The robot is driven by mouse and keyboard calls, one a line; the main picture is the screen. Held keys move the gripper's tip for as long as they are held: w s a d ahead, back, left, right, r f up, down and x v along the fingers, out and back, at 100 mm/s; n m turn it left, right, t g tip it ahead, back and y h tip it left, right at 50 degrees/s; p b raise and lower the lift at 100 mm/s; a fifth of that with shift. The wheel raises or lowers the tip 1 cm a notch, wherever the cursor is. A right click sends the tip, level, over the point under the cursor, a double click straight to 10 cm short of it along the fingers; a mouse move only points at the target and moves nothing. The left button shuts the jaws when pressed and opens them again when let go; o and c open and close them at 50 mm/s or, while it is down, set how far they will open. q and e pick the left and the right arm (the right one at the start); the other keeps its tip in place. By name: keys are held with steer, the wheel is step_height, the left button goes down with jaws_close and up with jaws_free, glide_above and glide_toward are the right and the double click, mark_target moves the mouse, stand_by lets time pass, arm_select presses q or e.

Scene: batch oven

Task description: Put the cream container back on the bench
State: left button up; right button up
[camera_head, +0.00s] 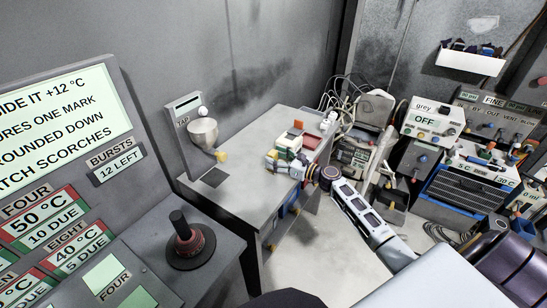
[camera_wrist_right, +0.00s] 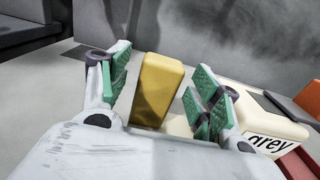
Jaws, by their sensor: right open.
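In the head view, my right gripper (camera_head: 273,158) is low over the grey bench (camera_head: 240,190), reaching in from the right. In the right wrist view its green-padded fingers (camera_wrist_right: 160,98) are spread open. A yellow block (camera_wrist_right: 158,88) shows in the gap between them, and I cannot tell whether it touches either finger. The cream container (camera_wrist_right: 258,118), labelled "grey", shows behind and right of the right finger, partly hidden by it. In the head view a cream block (camera_head: 290,142) on the bench, just behind the gripper, looks like the same container. My left gripper is out of view.
A red piece (camera_head: 311,141) and an orange piece (camera_head: 297,126) are close behind the gripper. A funnel (camera_head: 203,132) on a grey post stands at the bench's left. The bench's front is clear. Cables and machines crowd the right.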

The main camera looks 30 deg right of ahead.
steer(key=v, duration=1)
steer(key=shift+s, duration=0.15)
steer(key=shift+d, duration=0.15)
stand_by(1.4)
